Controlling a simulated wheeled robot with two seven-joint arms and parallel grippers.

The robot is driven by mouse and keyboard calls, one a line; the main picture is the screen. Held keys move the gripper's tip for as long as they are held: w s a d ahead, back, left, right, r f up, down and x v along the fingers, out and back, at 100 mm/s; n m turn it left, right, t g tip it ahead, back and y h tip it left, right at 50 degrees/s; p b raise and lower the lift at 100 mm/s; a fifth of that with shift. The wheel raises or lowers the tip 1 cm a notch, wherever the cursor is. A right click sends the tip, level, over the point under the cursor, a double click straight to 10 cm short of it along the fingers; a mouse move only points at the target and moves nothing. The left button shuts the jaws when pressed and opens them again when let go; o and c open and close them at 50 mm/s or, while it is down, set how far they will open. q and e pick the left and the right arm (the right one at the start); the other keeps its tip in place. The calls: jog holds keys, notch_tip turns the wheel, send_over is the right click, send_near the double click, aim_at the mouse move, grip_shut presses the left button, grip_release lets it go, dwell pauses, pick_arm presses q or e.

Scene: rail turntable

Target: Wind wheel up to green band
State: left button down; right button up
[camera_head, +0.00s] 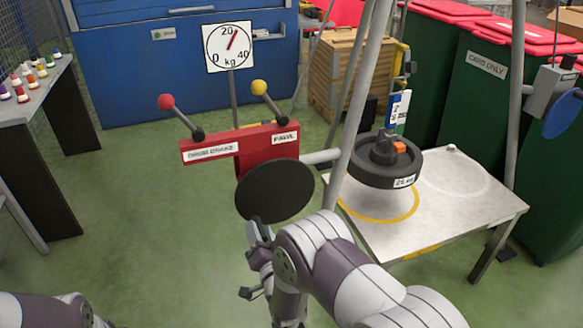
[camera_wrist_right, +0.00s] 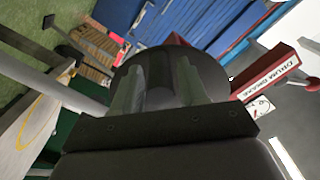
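A dark wheel (camera_head: 372,176), labelled 25 kg, hangs under a blue-and-white hanging unit (camera_head: 397,108), seemingly above the metal table (camera_head: 440,225) and its yellow ring. I see no green band. A red winch housing (camera_head: 268,142), labelled drum brake and pawl, has a red-knobbed lever (camera_head: 167,103) and a yellow-knobbed lever (camera_head: 260,88). A black disc (camera_head: 275,190) is on its near side. My right gripper (camera_head: 258,245) is at the disc's lower edge. In the right wrist view its fingers (camera_wrist_right: 158,88) stand apart before the disc (camera_wrist_right: 160,60); a dark shape lies between them. My left gripper is out of view.
A dial (camera_head: 229,46) reads a little past 20 kg. Grey poles (camera_head: 357,110) rise beside the table. Green bins (camera_head: 480,90) stand at right, a wooden crate (camera_head: 340,65) behind, and a bench (camera_head: 35,90) at left. Green floor is free at left.

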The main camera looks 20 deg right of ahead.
aim_at(246, 213)
grip_shut()
jog(key=shift+w+a+r+m+p, duration=0.1)
jog(key=shift+a+r+m+p, duration=0.2)
jog(key=shift+m, duration=0.25)
jog(key=shift+a+r+m+p, duration=0.15)
jog(key=shift+r+m, duration=0.25)
jog(key=shift+m, duration=0.15)
jog(key=shift+a+r+m, duration=0.45)
jog(key=shift+r+m, duration=0.05)
jog(key=shift+m, duration=0.2)
jog(key=shift+a+r+m+p, duration=0.15)
jog(key=shift+r+m+p, duration=0.2)
jog(key=shift+r+m, duration=0.1)
jog(key=o, duration=0.5)
grip_release()
jog(key=shift+a, duration=0.1)
jog(key=shift+o, duration=0.2)
jog(key=shift+f, duration=0.2)
